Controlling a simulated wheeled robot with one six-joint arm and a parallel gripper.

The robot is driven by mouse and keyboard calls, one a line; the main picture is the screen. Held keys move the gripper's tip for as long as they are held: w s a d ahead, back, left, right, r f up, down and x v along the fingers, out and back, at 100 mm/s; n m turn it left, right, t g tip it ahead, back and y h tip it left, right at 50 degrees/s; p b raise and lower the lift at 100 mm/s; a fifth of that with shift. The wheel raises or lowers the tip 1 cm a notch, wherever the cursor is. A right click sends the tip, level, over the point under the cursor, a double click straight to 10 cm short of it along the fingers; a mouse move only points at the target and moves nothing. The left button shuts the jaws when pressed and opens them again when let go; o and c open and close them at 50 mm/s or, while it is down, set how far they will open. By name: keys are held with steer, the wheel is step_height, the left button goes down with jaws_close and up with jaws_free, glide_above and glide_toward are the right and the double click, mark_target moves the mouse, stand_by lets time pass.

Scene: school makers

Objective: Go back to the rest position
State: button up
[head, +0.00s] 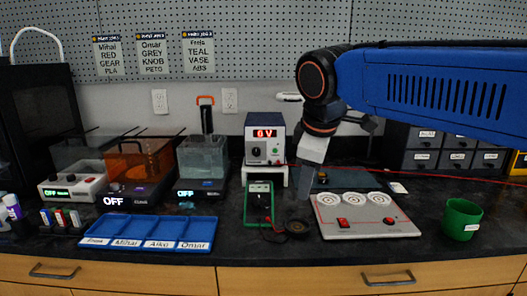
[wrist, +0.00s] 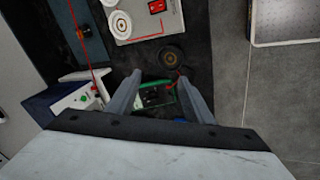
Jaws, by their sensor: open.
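My gripper (head: 305,188) hangs from my blue arm, pointing down over the bench in the head view. In the wrist view my gripper (wrist: 160,88) shows two grey fingers spread apart, with nothing held between them. Below and between the fingers is a green-framed meter (wrist: 155,97). The meter also stands left of my gripper in the head view (head: 259,203). A small dark round piece (head: 298,226) lies on the bench below my gripper; it also shows beyond the fingertips in the wrist view (wrist: 172,57).
A power supply (head: 265,140) reading 0V stands behind on a white stand. A blue labelled tray (head: 150,229) and several machines are left. A red wire crosses right.

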steer(key=s+d+f+m, duration=1.3)
steer(key=s+d+f, duration=0.4)
steer(key=d+f, duration=0.2)
step_height(320, 180, down, 2)
steer(key=shift+s+m, duration=0.15)
steer(key=shift+m, duration=0.15)
